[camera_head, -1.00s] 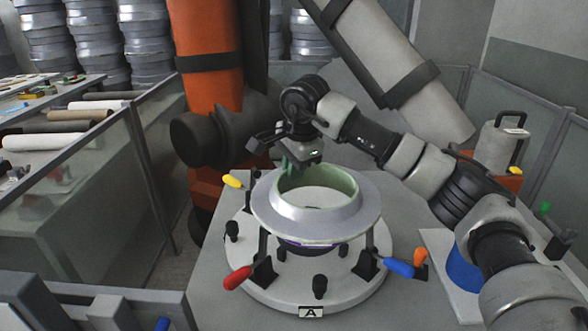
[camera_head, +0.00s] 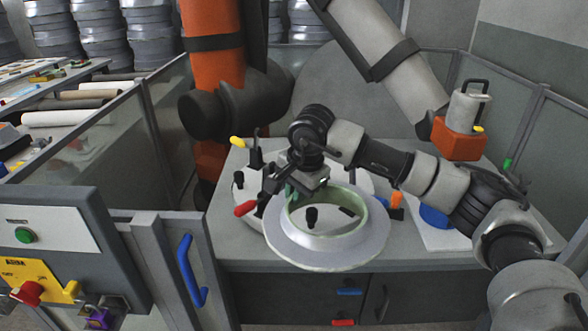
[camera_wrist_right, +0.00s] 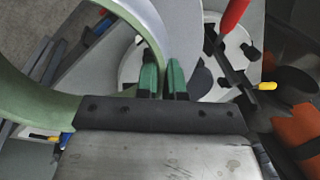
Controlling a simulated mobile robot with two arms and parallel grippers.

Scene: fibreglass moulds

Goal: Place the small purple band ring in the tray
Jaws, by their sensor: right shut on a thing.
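A grey flanged ring (camera_head: 350,248) with a pale green inner wall hangs tilted in front of the round white fixture. My right gripper (camera_head: 287,190) is shut on its left rim. In the right wrist view the green-padded fingers (camera_wrist_right: 163,78) pinch the wall of the ring (camera_wrist_right: 150,20), which curves off to the left. No purple band shows on the ring now; its outer lower side is hidden. I cannot make out a tray. My left gripper is not in view.
The white fixture (camera_head: 247,212) with red, yellow and orange clamp handles stands on the grey bench (camera_head: 232,248). A blue disc (camera_head: 434,217) lies to the right. A control panel (camera_head: 62,235) and blue-handled gate (camera_head: 190,270) are front left.

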